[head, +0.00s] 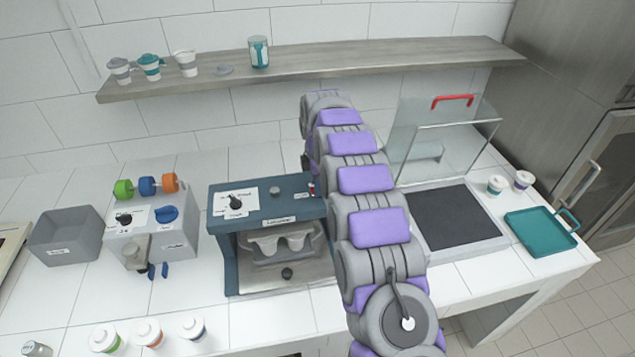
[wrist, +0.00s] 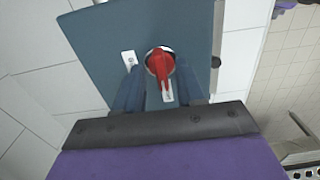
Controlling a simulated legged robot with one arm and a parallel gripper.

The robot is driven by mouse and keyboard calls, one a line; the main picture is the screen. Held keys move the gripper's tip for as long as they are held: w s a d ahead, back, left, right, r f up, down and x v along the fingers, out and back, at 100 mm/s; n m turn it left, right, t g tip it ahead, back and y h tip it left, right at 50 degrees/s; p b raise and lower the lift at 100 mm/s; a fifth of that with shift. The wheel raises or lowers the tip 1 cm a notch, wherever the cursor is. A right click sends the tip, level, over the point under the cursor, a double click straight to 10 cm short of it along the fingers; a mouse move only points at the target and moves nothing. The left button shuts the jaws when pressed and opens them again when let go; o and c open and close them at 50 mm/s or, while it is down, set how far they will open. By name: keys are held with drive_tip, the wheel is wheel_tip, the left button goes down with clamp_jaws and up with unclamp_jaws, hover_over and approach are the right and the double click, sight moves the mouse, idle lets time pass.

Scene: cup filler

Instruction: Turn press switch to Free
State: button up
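The press switch is a red knob (wrist: 160,64) on the blue-grey side panel (wrist: 150,28) of the press machine. Its handle points down in the wrist view. Two small white labels, one to the left and one below the knob, are too small to read. My gripper (wrist: 160,82) is open, with one finger on each side of the knob's handle and gaps visible between. Whether the fingertips touch the panel, I cannot tell. In the head view the press machine (head: 222,245) stands left of my arm, a bit of red shows at its right side, and my gripper is hidden.
A grey dispenser (head: 150,240) with knobs and a grey bin (head: 65,235) stand left of the press. A sealing station with a glass cover (head: 445,135) and a teal tray (head: 540,232) are at right. Several cups (head: 148,333) stand at the counter's front edge.

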clamp_jaws()
idle(0.4)
drive_tip(key=shift+m, duration=0.3)
drive_tip(key=m+p, duration=0.1)
drive_tip(key=m, duration=0.2)
drive_tip(key=shift+r+m, duration=0.15)
drive_tip(key=shift+m, duration=0.15)
drive_tip(key=m+p, duration=0.1)
drive_tip(key=m, duration=0.3)
drive_tip(key=shift+m, duration=0.3)
drive_tip(key=m+p, duration=0.1)
drive_tip(key=m, duration=0.8)
